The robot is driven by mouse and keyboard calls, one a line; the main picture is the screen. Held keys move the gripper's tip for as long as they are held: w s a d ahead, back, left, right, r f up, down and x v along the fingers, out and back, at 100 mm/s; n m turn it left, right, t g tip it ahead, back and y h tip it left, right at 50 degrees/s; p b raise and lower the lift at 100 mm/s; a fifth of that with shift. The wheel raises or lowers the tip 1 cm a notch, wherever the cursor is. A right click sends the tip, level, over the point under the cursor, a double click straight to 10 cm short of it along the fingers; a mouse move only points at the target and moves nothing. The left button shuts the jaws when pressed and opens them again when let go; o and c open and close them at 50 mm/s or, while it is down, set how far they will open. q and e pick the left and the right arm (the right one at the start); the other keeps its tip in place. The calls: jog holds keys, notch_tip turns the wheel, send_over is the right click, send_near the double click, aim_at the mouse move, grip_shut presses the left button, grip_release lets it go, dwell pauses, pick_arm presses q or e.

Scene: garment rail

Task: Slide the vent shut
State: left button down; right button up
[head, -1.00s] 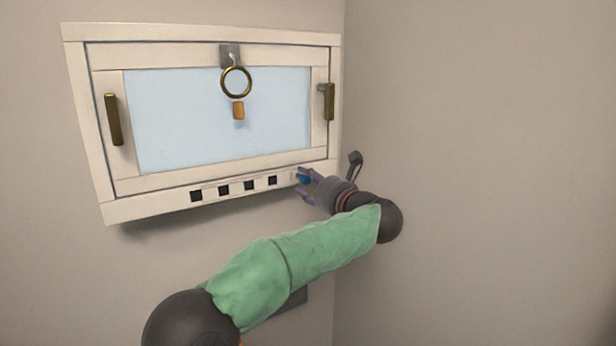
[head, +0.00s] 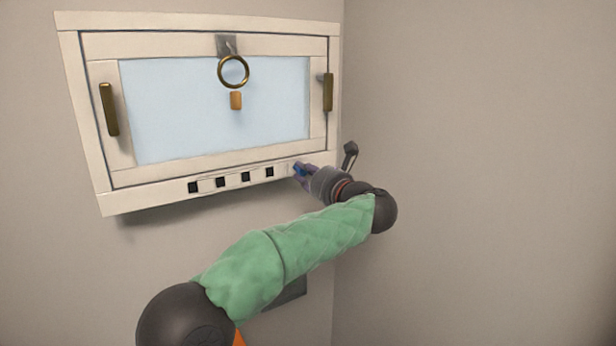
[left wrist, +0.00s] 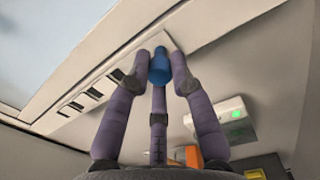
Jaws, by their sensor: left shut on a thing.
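The vent (head: 234,179) is a pale strip along the lower frame of the window, with several dark square slots showing open. A blue knob (head: 300,169) sits at the strip's right end. My left gripper (head: 302,172) is at the knob, its purple fingers closed around it. In the left wrist view the blue knob (left wrist: 159,66) stands between the fingertips of my left gripper (left wrist: 160,68), and the dark slots of the vent (left wrist: 93,94) lie to the left. My right gripper is not in view.
The window (head: 215,110) has brass handles at left (head: 109,109) and right (head: 328,92). A brass ring (head: 233,71) with an orange tag (head: 236,101) hangs before the glass. A bare wall (head: 480,170) stands close on the right. The left wrist view shows a green-lit box (left wrist: 225,118).

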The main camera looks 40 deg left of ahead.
aim_at(283, 170)
pick_arm(q)
jog(key=shift+s+a+f+b, duration=0.1)
jog(key=shift+s+a+b, duration=0.2)
jog(key=shift+s+b, duration=0.4)
jog(key=shift+s+a+f+b, duration=0.1)
jog(key=shift+s+a+b, duration=0.15)
jog(key=shift+s+b, duration=0.4)
jog(key=shift+w, duration=0.1)
jog(key=shift+d, duration=0.1)
jog(key=c, duration=1.4)
grip_release()
jog(key=o, duration=0.3)
jog(key=shift+r, duration=0.1)
jog(key=shift+s+a, duration=0.2)
jog(key=shift+s, duration=0.05)
jog(key=shift+w+d, duration=0.1)
jog(key=shift+d, duration=0.35)
jog(key=v, duration=1.1)
jog(key=shift+s, duration=0.25)
